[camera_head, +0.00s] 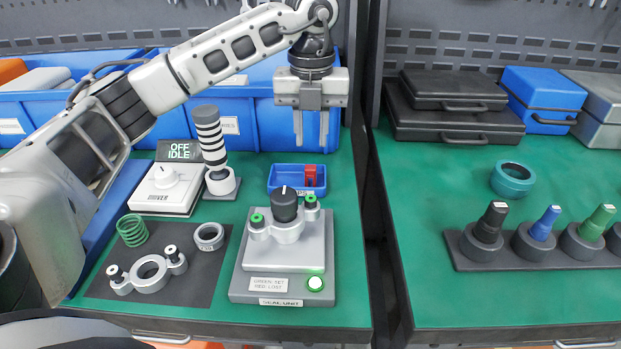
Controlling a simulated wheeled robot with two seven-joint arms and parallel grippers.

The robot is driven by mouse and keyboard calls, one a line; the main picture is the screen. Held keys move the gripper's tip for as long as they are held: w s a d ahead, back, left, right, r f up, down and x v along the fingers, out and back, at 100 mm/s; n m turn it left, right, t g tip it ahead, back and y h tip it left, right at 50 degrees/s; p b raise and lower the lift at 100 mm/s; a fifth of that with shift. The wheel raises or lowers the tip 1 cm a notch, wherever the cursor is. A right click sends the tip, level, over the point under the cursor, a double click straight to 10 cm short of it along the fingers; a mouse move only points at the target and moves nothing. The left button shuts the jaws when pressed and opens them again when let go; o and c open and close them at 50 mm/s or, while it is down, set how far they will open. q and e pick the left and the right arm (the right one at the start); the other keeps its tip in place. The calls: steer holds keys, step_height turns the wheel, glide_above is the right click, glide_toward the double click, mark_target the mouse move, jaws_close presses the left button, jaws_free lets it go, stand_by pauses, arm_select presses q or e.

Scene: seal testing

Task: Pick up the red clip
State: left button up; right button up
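The red clip (310,175) stands in the right part of a small blue tray (283,181) on the left bench's green mat, behind the seal unit. My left gripper (311,128) points down above and behind the tray, its two thin fingers apart with nothing between them. It is clear of the clip. My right gripper is not in the view.
The grey seal unit (250,282) with a black knob (284,204) and green-topped posts stands in front of the tray. A striped black-and-white driver (210,137) stands upright to the left. Blue bins (254,113) stand behind. A gap separates the two benches.

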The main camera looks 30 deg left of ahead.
mark_target(310, 169)
arm_select(q)
step_height(310, 169, down, 9)
steer(key=shift+a+f, duration=0.1)
steer(key=c, duration=0.5)
